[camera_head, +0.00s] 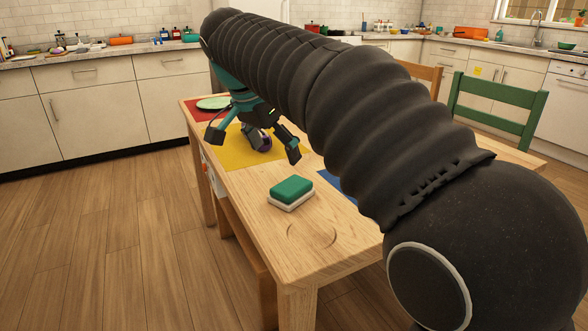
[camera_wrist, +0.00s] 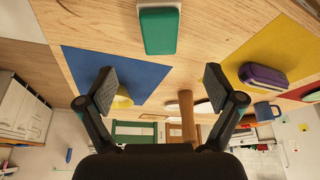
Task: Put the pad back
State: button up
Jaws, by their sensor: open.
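A green pad-like block (camera_head: 291,187) lies on a white dish or base (camera_head: 292,201) near the table's front. In the wrist view the green block (camera_wrist: 158,31) shows at the top, beyond my fingertips, with a strip of white beside it. A dark purple rounded object (camera_head: 265,141) lies on the yellow mat; it also shows in the wrist view (camera_wrist: 263,76), right of my fingers. I cannot tell which of the two is the pad. My gripper (camera_head: 253,144) is open, its fingers spread with nothing between them in the wrist view (camera_wrist: 160,84).
The wooden table (camera_head: 260,225) also bears a yellow mat (camera_head: 236,153), a blue mat (camera_wrist: 115,72) and a red mat with a pale green plate (camera_head: 213,103). A yellow cup (camera_wrist: 122,98) and a blue mug (camera_wrist: 264,111) stand near. A green chair (camera_head: 495,115) is behind.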

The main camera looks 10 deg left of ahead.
jog(key=shift+d+r, duration=0.1)
jog(key=s+d+f+n+y, duration=0.15)
jog(key=s+d, duration=0.25)
jog(key=d, duration=0.6)
jog(key=s+d+f+n, duration=0.25)
jog(key=s+d, duration=0.25)
jog(key=d, duration=0.5)
jog(key=s+d+f+n+t, duration=0.1)
jog(key=s+d+f+n, duration=0.1)
jog(key=s+d+f, duration=0.7)
jog(key=s+f, duration=0.4)
jog(key=shift+f+t+y, duration=0.15)
jog(key=shift+t+y, duration=0.2)
jog(key=shift+t, duration=0.05)
jog(key=shift+s+d, duration=0.1)
